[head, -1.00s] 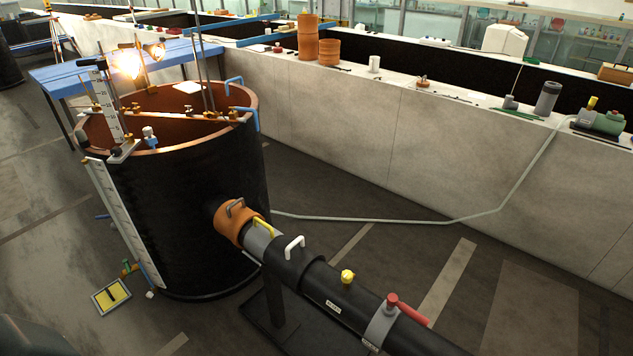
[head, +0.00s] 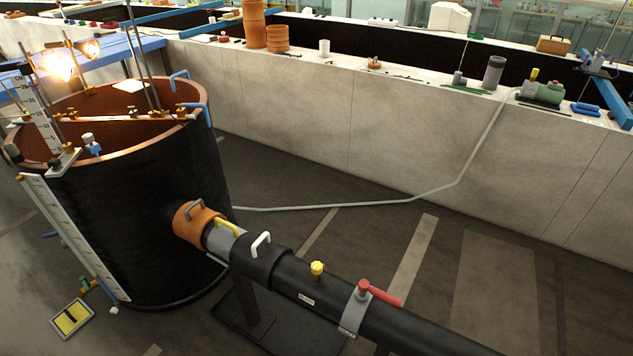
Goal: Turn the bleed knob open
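A small yellow knob (head: 317,268), which I take to be the bleed knob, stands on top of the black pipe (head: 290,274). A small white label (head: 306,299) is on the pipe's side just below it; its print is too small to read surely. How far the knob is turned cannot be told. Neither of my grippers shows in the head view, and nothing touches the knob.
A red lever (head: 380,293) on a grey collar is right of the knob; white (head: 261,244) and yellow (head: 229,228) handles are left. The pipe joins a large black tank (head: 130,225). A long pale wall (head: 390,130) runs behind. Floor between is mostly clear, with a hose.

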